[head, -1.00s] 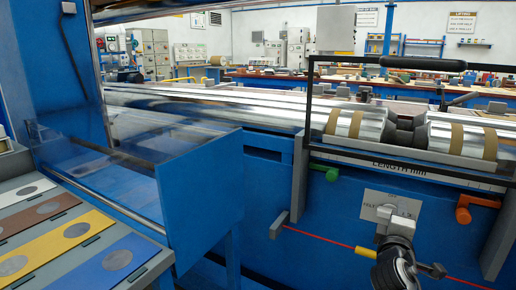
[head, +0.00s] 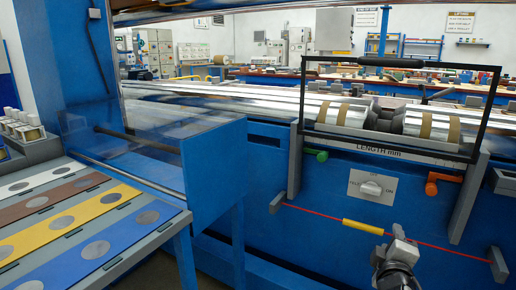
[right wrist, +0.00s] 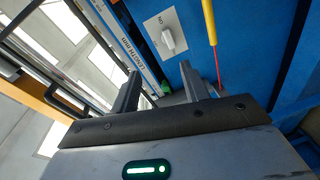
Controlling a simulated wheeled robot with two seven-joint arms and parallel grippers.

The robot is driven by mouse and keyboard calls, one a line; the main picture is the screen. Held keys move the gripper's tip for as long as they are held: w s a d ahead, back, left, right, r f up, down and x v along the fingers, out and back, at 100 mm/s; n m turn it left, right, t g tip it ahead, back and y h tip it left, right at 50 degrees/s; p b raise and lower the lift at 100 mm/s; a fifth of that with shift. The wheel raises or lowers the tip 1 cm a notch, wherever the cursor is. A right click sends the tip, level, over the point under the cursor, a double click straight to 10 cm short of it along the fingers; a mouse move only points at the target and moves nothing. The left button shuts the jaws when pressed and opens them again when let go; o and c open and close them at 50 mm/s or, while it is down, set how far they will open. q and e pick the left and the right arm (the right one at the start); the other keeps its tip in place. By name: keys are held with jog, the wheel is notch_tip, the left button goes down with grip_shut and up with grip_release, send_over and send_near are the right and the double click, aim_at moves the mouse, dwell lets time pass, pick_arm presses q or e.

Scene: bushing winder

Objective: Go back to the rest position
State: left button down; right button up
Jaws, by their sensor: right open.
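My right gripper (head: 398,232) is low in the head view, in front of the blue machine front and below the rotary switch (head: 370,187). In the right wrist view my right gripper (right wrist: 160,72) shows two grey fingers spread apart with nothing between them. The switch, a pale knob on a white plate marked ON, also shows beyond the fingers in the right wrist view (right wrist: 168,40). The gripper is apart from it. My left gripper is in neither view.
A red cord with a yellow sleeve (head: 362,227) runs across the machine front close to my right gripper. A black-framed guard (head: 302,100) stands over silver rollers. Green (head: 316,155) and orange (head: 440,178) handles stick out. A panel with coloured strips (head: 85,225) is at left.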

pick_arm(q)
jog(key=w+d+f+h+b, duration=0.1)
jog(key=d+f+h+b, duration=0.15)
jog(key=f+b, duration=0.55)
pick_arm(e)
jog(key=s+a+f+m+g+y, duration=0.2)
jog(key=s+a+f+m+y, duration=0.3)
jog(key=s+a+f, duration=0.6)
jog(key=s+a+f+m+g+y, duration=0.2)
jog(key=s+a+f+y, duration=0.55)
jog(key=s+a, duration=0.4)
pick_arm(q)
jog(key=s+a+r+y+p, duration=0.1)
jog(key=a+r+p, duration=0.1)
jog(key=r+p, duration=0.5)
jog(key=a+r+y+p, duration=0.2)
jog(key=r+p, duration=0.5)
jog(key=p, duration=0.7)
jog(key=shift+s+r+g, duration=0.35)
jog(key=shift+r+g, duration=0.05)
pick_arm(e)
jog(key=s+d+r+h, duration=0.1)
jog(key=s+d+r, duration=0.1)
jog(key=r, duration=0.5)
jog(key=s+d+r+m+g+h, duration=0.1)
jog(key=s+d+r, duration=0.1)
jog(key=d+r, duration=0.2)
notch_tip(320, 180, up, 4)
jog(key=shift+s+f+m, duration=0.2)
jog(key=shift+m, duration=0.1)
